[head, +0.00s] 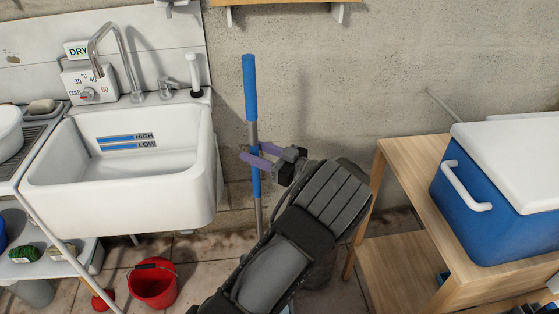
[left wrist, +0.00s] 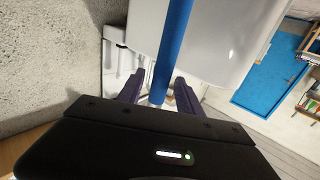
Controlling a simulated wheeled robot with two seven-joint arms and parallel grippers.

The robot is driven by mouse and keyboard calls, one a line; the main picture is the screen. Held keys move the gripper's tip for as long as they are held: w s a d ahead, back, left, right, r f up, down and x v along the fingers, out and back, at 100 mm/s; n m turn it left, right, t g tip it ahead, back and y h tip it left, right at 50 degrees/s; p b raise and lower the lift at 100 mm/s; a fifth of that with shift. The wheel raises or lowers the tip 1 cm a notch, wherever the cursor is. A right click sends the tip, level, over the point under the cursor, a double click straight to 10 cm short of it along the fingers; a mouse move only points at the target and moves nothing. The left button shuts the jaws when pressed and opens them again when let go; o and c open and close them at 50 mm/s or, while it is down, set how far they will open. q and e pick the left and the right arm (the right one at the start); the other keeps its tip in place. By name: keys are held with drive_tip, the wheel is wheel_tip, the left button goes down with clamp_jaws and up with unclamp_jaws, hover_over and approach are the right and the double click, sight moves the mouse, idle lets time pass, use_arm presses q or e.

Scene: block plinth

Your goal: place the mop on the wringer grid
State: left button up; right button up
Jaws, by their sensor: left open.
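The mop (head: 249,90) stands nearly upright in front of the block wall, with blue grips on a grey pole. Its lower end is hidden behind my arm. My left gripper (head: 258,158) is open, with its purple fingers on either side of the pole at the lower blue grip. In the left wrist view the blue pole (left wrist: 173,45) passes between the two fingers. I cannot tell whether either finger touches it. I cannot make out the wringer grid in either view. My right gripper is not in view.
A white sink (head: 130,180) is on the left, with a red bucket (head: 153,287) on the floor below it. A wooden bench (head: 400,185) with a blue and white cooler (head: 500,195) stands on the right. A wooden shelf (head: 285,2) is on the wall above.

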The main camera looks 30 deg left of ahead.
use_arm(q)
drive_tip(key=d, duration=0.9)
drive_tip(key=shift+d, duration=0.2)
drive_tip(key=shift+f, duration=0.1)
